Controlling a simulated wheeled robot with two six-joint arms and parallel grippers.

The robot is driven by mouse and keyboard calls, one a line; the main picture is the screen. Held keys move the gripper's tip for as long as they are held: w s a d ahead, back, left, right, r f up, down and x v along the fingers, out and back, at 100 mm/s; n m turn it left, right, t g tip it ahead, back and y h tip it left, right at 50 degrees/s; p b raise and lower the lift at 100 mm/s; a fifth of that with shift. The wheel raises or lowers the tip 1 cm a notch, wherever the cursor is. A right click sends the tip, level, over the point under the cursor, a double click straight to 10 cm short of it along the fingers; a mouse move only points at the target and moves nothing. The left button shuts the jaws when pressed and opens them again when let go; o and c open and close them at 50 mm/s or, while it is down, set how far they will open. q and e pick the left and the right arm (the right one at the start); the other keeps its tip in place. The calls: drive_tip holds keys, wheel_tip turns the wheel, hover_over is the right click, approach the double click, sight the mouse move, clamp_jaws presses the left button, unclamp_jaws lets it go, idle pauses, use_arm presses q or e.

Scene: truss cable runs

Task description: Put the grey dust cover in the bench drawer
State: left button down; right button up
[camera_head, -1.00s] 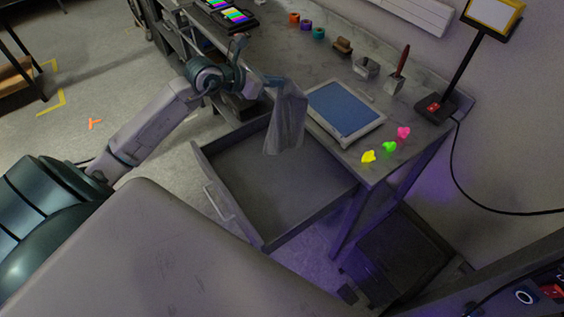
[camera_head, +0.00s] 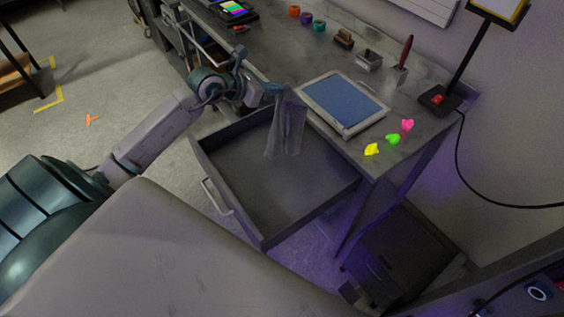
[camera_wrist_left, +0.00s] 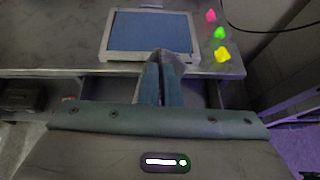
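The grey dust cover (camera_head: 288,128) is a thin, limp cloth. It hangs from the fingertips of my left gripper (camera_head: 273,90), over the far part of the open bench drawer (camera_head: 245,178). The drawer is pulled out and its visible floor is bare. I cannot tell whether the cloth's lower edge touches the drawer floor. In the left wrist view the two fingers of my left gripper (camera_wrist_left: 159,84) are together, with a bit of the cover (camera_wrist_left: 176,60) at their tips; most of it is hidden there. My right gripper is not in view.
A tablet (camera_head: 343,103) lies on the bench just beside the cover. Yellow (camera_head: 372,149), green (camera_head: 393,139) and pink (camera_head: 407,125) pieces lie near the bench edge. A dark cabinet (camera_head: 400,250) stands below.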

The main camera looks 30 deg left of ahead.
sight(317, 191)
use_arm(q)
drive_tip(key=w+a+m+g+h, duration=0.25)
drive_tip(key=a+m+h, duration=0.2)
drive_tip(key=a, duration=1.85)
drive_tip(key=s+d+f+y, duration=0.1)
drive_tip(key=d+f, duration=1)
drive_tip(key=d, duration=0.2)
drive_tip(key=s+d+f+m+y, duration=0.1)
drive_tip(key=d+f, duration=1)
drive_tip(key=d, duration=0.2)
drive_tip(key=d+f+g+y, duration=0.1)
drive_tip(key=d+f+y, duration=0.1)
drive_tip(key=d+f, duration=1)
drive_tip(key=shift+s+d+m, duration=0.2)
drive_tip(key=shift+d, duration=0.35)
drive_tip(key=shift+s+d+m, duration=0.15)
drive_tip(key=shift+s+d, duration=0.05)
drive_tip(key=shift+d, duration=0.3)
drive_tip(key=c, duration=1.2)
unclamp_jaws()
